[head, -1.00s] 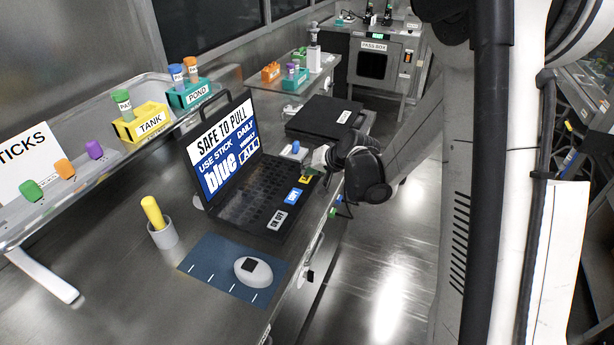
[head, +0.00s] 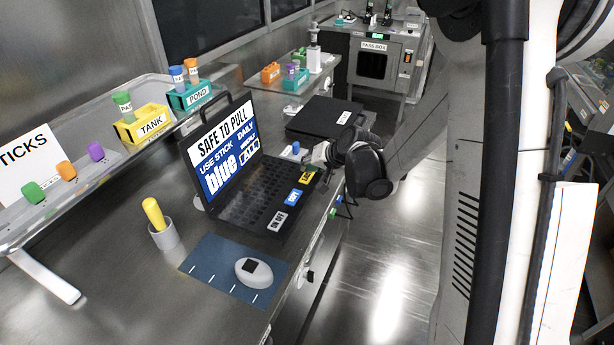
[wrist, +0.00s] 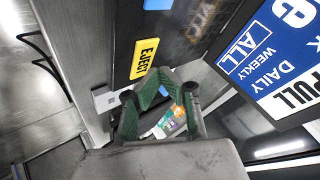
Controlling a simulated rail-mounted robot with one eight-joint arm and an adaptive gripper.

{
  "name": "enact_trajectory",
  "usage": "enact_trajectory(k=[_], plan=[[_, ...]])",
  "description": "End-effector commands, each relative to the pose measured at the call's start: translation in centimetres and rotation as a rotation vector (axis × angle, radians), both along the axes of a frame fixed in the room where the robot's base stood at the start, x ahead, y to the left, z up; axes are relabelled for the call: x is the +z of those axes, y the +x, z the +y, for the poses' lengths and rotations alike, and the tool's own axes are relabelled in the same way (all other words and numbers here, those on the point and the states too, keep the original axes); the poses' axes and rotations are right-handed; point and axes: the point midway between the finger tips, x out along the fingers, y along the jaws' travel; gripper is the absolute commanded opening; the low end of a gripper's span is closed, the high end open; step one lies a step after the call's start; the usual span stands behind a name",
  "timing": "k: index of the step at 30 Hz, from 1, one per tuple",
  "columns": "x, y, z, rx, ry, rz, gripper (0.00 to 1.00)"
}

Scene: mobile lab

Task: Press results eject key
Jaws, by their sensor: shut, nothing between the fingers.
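The yellow key marked EJECT (head: 307,177) is on the right edge of the open laptop's keyboard (head: 255,195). It also shows large in the wrist view (wrist: 145,58), with its label readable and uncovered. My gripper (head: 319,155) is shut and empty, just beyond the key toward the laptop's far corner. In the wrist view my green-padded fingers (wrist: 163,82) are just below the key in the picture. I see no clear contact with the key. The laptop screen (head: 222,150) reads "SAFE TO PULL", "USE STICK blue", "DAILY", "WEEKLY" and "ALL".
A blue key (head: 293,195) and a grey key (head: 278,221) lie along the same keyboard edge. A small blue-topped item (head: 295,149) stands beside my gripper. A black case (head: 325,117) lies behind. A mouse (head: 254,271) sits on a blue mat (head: 213,262) in front.

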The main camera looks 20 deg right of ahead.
Motion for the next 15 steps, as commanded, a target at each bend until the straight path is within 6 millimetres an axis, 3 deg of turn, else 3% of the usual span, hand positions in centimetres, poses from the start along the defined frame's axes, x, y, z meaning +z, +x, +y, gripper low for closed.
enact_trajectory(k=[15], plan=[[3.5,0.0,0.0,0.000,0.000,0.000,0.00]])
